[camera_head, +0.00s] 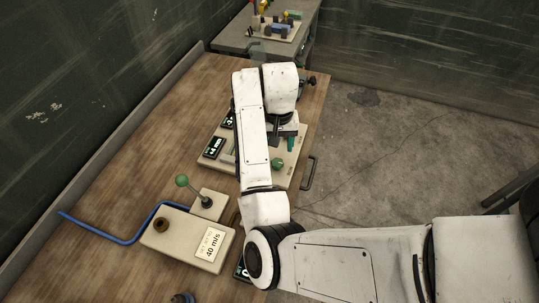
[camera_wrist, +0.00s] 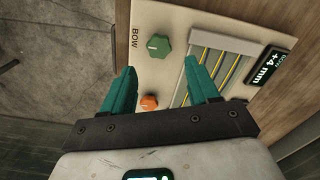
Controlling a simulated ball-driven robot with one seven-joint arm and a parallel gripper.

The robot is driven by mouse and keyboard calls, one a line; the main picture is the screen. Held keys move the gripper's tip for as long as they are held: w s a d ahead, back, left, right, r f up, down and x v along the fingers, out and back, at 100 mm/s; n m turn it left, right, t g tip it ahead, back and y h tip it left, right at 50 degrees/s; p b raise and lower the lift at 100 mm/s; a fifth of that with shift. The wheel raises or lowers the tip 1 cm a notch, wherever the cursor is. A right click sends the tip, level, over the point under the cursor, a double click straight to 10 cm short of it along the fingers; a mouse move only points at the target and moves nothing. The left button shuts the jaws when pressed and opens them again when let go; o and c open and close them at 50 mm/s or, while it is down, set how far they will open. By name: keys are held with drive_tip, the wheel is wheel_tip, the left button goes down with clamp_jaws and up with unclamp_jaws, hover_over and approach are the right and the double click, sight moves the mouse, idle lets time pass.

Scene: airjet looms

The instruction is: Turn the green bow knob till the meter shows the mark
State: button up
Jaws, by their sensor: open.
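The green bow knob (camera_wrist: 158,44) stands on a cream panel (camera_wrist: 178,18) beside the printed word BOW in the wrist view. It also shows in the head view (camera_head: 277,163). The bow meter (camera_wrist: 267,63) is a dark display reading +4 mm; in the head view it sits at the panel's left side (camera_head: 213,147). My gripper (camera_wrist: 160,65) has its two teal fingers apart and empty. In the wrist picture the green knob lies just beyond the fingertips, between their lines, with no contact visible. My arm hides part of the panel in the head view.
An orange knob (camera_wrist: 148,102) shows between my fingers, beside a grey slotted strip with yellow lines (camera_wrist: 215,65).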

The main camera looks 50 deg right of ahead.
drive_tip(key=shift+d+f, duration=0.15)
drive_tip(key=shift+f, duration=3.4)
drive_tip(key=c, duration=0.8)
drive_tip(key=shift+o, duration=0.2)
